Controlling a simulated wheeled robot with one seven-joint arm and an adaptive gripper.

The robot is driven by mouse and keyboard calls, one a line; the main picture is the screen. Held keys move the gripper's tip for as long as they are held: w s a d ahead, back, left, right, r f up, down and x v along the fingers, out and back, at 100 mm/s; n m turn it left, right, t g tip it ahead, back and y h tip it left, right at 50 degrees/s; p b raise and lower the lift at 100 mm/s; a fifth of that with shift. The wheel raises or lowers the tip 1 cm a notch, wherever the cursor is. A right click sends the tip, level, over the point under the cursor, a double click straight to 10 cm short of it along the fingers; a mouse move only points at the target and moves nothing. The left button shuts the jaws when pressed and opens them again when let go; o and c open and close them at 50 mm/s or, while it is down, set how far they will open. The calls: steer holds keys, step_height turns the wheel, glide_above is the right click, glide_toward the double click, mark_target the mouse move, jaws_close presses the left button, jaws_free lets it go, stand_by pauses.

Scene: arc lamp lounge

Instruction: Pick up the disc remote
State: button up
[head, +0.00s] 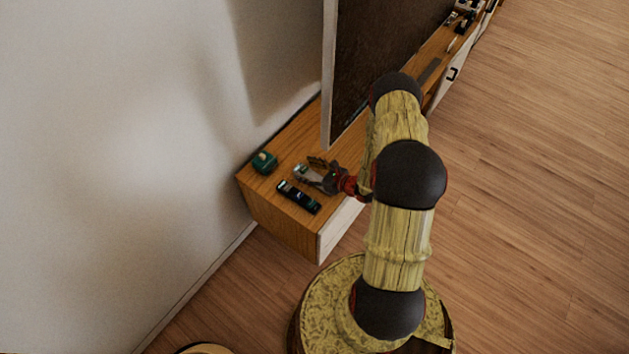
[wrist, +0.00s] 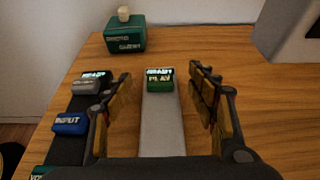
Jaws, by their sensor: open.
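A slim silver-grey remote (wrist: 162,125) with a green key reading PLAY lies on the wooden cabinet top; it looks like the disc remote. It also shows in the head view (head: 300,173), partly hidden by my gripper. My gripper (wrist: 160,80) is open, with one finger on each side of the silver remote and a visible gap to it on both sides. In the head view my gripper (head: 314,173) is low over the cabinet. Whether the fingers touch the cabinet top cannot be told.
A black remote (head: 298,197) with a blue INPUT key (wrist: 70,123) lies left of my left finger. A green box (wrist: 125,36) with a pale knob stands behind. A large dark screen panel (head: 375,60) rises from the cabinet (head: 285,225). The wall is close behind.

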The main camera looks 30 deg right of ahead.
steer(key=shift+x, duration=0.95)
steer(key=c, duration=1.4)
steer(key=shift+o, duration=0.2)
